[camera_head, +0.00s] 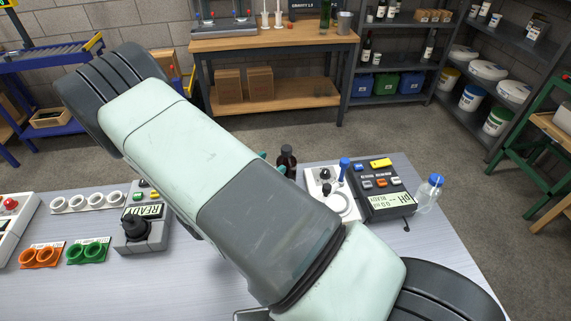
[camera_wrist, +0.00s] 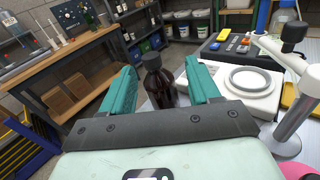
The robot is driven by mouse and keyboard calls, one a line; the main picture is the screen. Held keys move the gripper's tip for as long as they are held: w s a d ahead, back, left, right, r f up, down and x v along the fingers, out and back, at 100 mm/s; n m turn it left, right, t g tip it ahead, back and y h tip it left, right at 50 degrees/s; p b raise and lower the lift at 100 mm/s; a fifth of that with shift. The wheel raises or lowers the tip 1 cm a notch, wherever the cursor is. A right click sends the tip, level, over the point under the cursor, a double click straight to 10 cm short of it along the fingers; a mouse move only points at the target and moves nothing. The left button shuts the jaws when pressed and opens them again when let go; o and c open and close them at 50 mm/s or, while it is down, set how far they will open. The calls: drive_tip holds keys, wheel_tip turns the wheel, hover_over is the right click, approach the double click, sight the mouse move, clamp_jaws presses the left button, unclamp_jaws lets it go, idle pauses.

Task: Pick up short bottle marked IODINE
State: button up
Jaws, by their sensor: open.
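A short dark brown bottle with a black cap (camera_wrist: 158,85) stands upright on the table, between and just beyond my fingertips in the wrist view. No label can be read on it. In the head view its cap and shoulder (camera_head: 287,160) show past my arm, and the rest is hidden. My gripper (camera_wrist: 158,90) has two teal fingers, open, one on each side of the bottle, with gaps between. In the head view my arm hides most of the gripper.
Right of the bottle stand a white device with a round plate (camera_wrist: 250,80) and a dark pH meter (camera_head: 378,188). A clear bottle with a blue cap (camera_head: 428,193) stands at the table's right edge. A READY device (camera_head: 145,228) and green rings (camera_head: 88,252) sit left on the table (camera_head: 95,293).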

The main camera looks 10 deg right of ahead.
sight(283, 154)
drive_tip(key=shift+n+t+y, duration=0.3)
drive_tip(key=shift+n+t, duration=0.4)
drive_tip(key=shift+n, duration=0.2)
drive_tip(key=w+d+f, duration=0.1)
drive_tip(key=w+d, duration=0.3)
drive_tip(key=w, duration=0.1)
drive_tip(key=w+d+f, duration=0.1)
drive_tip(key=w+d, duration=0.1)
drive_tip(key=shift+w+d+f, duration=0.15)
drive_tip(key=shift+w+f, duration=0.2)
drive_tip(key=shift+w, duration=0.05)
drive_tip(key=shift+c, duration=0.3)
clamp_jaws()
drive_tip(key=shift+r, duration=0.1)
